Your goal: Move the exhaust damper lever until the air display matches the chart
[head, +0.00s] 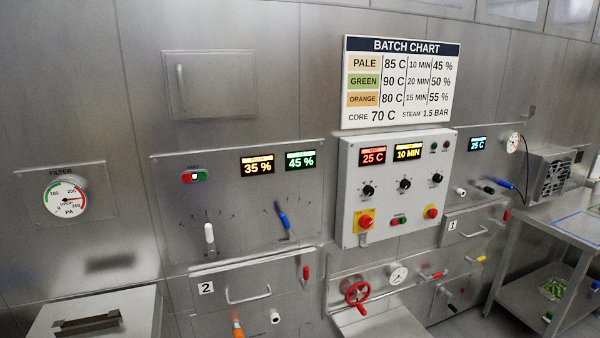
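The batch chart (401,82) hangs on the steel wall and lists pale 85 C, 10 min, 45 %; green 90 C, 20 min, 50 %; orange 80 C, 15 min, 55 %. On the left panel (170,215), an orange-lit display (257,165) reads 35 % and a green-lit display (300,160) reads 45 %. Below them are a white-handled lever (209,233), roughly upright by a marked scale, and a blue-handled lever (283,219), tilted. Their labels are too small to read, so I cannot tell which is the exhaust damper lever. Neither gripper is in view.
The control box (347,205) reads 25 C and 10 MIN and projects from the wall. A red handwheel (357,294) and door handles stick out below. A filter gauge (66,197) is at left. A steel table (538,300) stands at right.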

